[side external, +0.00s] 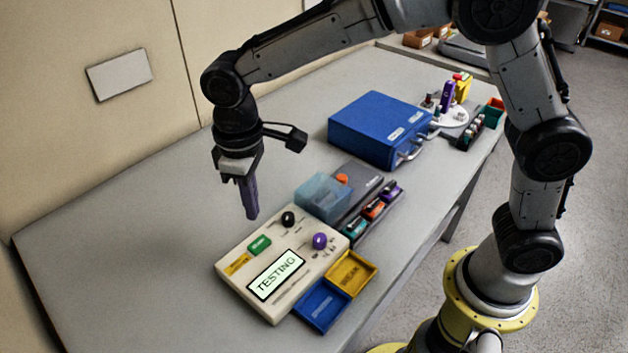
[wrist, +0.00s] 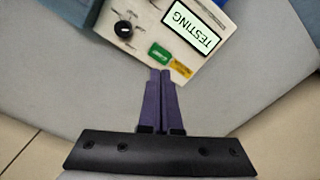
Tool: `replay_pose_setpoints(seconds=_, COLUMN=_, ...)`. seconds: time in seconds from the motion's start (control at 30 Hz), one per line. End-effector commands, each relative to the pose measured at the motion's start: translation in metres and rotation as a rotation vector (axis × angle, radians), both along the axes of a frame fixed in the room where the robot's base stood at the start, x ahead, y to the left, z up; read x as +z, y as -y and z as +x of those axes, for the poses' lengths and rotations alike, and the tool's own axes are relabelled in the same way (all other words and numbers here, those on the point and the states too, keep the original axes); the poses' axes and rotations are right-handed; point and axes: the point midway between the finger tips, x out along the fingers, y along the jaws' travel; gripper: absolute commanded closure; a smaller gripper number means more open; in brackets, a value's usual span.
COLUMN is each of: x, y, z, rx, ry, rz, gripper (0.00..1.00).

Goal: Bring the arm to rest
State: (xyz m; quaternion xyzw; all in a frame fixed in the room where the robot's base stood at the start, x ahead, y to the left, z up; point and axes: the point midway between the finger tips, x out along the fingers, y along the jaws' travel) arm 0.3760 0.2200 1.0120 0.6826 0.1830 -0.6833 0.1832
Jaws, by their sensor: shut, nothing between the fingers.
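My gripper (side external: 251,214) is shut and empty, pointing down above the table beside the pump tester. Its purple fingers (wrist: 161,74) lie together in the wrist view, near the tester's edge in that picture. The cream tester (side external: 232,277) lies on the table and its screen (side external: 277,275) reads TESTING. It has a green button (side external: 259,245), a yellow label (side external: 237,264), a black knob (side external: 288,219) and a purple knob (side external: 319,241). The tester also shows in the wrist view (wrist: 146,45), with its green button (wrist: 160,53) and black knob (wrist: 124,28).
A blue tray (side external: 321,308) and a yellow tray (side external: 352,273) adjoin the tester. Behind it are a translucent blue box (side external: 322,196) and a rack (side external: 371,214) of coloured items. A blue case (side external: 379,126) stands farther back. The table's left part (side external: 120,245) is clear.

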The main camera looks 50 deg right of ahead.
Motion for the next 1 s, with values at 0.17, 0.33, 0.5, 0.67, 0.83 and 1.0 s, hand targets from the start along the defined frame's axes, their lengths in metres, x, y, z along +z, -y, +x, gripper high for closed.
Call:
replay_pose_setpoints(seconds=0.17, x=0.0, y=0.0, z=0.0, rx=-0.001, ry=0.001, rz=0.0, gripper=1.0)
replay_pose_setpoints(seconds=0.33, x=0.025, y=0.019, z=0.011, rx=-0.05, ry=0.052, rz=0.029, gripper=1.0)
replay_pose_setpoints(seconds=0.5, x=0.086, y=0.075, z=-0.002, rx=-0.16, ry=0.163, rz=0.079, gripper=1.0)
replay_pose_setpoints(seconds=0.67, x=0.124, y=0.132, z=-0.042, rx=-0.268, ry=0.266, rz=0.111, gripper=1.0)
replay_pose_setpoints(seconds=0.83, x=0.141, y=0.178, z=-0.098, rx=-0.373, ry=0.37, rz=0.13, gripper=1.0)
replay_pose_setpoints(seconds=1.0, x=0.132, y=0.209, z=-0.157, rx=-0.466, ry=0.46, rz=0.137, gripper=1.0)
